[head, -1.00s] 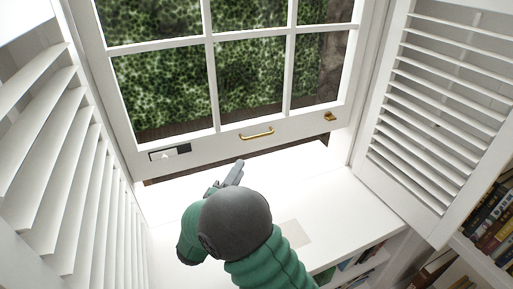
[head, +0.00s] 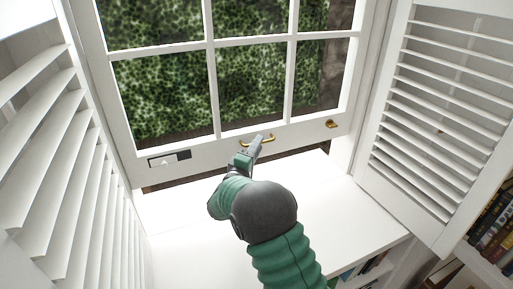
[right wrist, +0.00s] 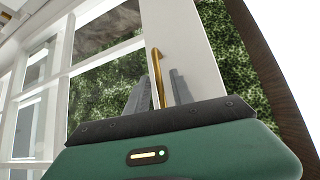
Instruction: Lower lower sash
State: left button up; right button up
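The lower sash (head: 215,151) is a white window frame with glass panes, and a dark gap shows below its bottom rail. A brass handle (head: 271,138) is fixed at the middle of that rail. My right gripper (head: 257,142) is at the handle and covers part of it in the head view. In the right wrist view the brass handle (right wrist: 156,65) runs between the two grey fingers of my right gripper (right wrist: 162,90). The fingers stand apart; whether either touches the handle I cannot tell. My left gripper is not in view.
A white louvred shutter (head: 55,160) stands at the left and another (head: 435,115) at the right. The white sill (head: 330,200) is clear. Books (head: 495,225) stand at lower right.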

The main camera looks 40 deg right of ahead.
grip_shut()
jog(key=shift+f, duration=0.15)
dwell(1.0)
